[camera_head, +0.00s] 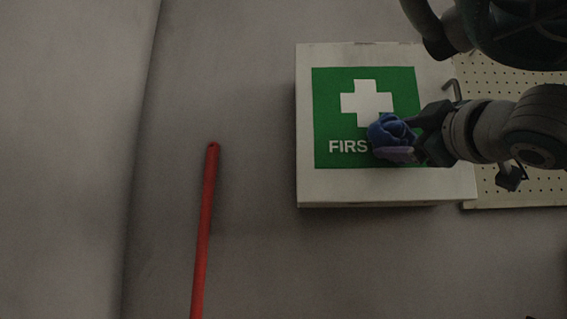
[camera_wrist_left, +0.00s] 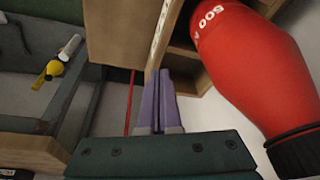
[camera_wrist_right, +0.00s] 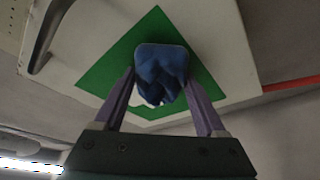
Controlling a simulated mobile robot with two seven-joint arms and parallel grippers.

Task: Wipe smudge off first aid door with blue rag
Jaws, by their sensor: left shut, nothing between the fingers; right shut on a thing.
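The first aid cabinet (camera_head: 385,190) is a white box on the wall with a green panel, a white cross and the letters "FIRS" showing. My right gripper (camera_head: 392,140) is shut on the crumpled blue rag (camera_head: 388,130), held at the door's green panel over the rest of the lettering. In the right wrist view the rag (camera_wrist_right: 162,70) sits between the purple fingers, in front of the green panel. I cannot tell whether it presses on the door. No smudge can be made out. My left gripper (camera_wrist_left: 157,95) is shut and empty, seen only in the left wrist view.
A red pole (camera_head: 205,230) stands left of the cabinet. A pegboard (camera_head: 510,190) is behind my right arm. In the left wrist view a large red bottle (camera_wrist_left: 250,60) and a wooden shelf unit (camera_wrist_left: 110,35) are close to the left gripper. A yellow item (camera_wrist_left: 54,68) lies at left.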

